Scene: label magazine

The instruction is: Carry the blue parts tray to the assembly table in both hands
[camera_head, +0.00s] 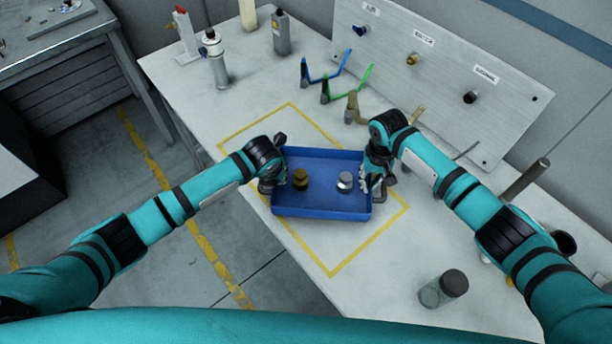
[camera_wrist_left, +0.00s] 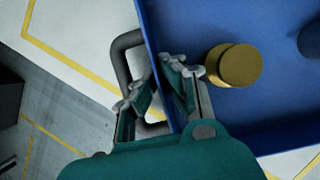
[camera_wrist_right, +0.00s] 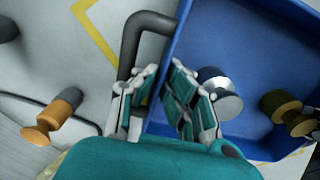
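The blue parts tray (camera_head: 320,205) is over the yellow-outlined area of a pale table (camera_head: 240,100), turned relative to that outline. I cannot tell surely if its base touches the table. A brass piece (camera_head: 300,180) and a silver piece (camera_head: 345,183) are inside. My left gripper (camera_head: 278,182) is at the tray's left side, its fingers around the wall by a grey handle (camera_wrist_left: 128,50). My right gripper (camera_head: 375,182) is likewise at the right side by the other handle (camera_wrist_right: 140,30). Both look shut on the tray; the contact is partly hidden.
A labelled panel (camera_head: 440,70) stands along the table's back, with blue, green and tan brackets before it. Bottles (camera_head: 281,35) stand at the back left. A jar (camera_head: 443,288) stands front right. Open floor (camera_head: 150,250) lies left of the table.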

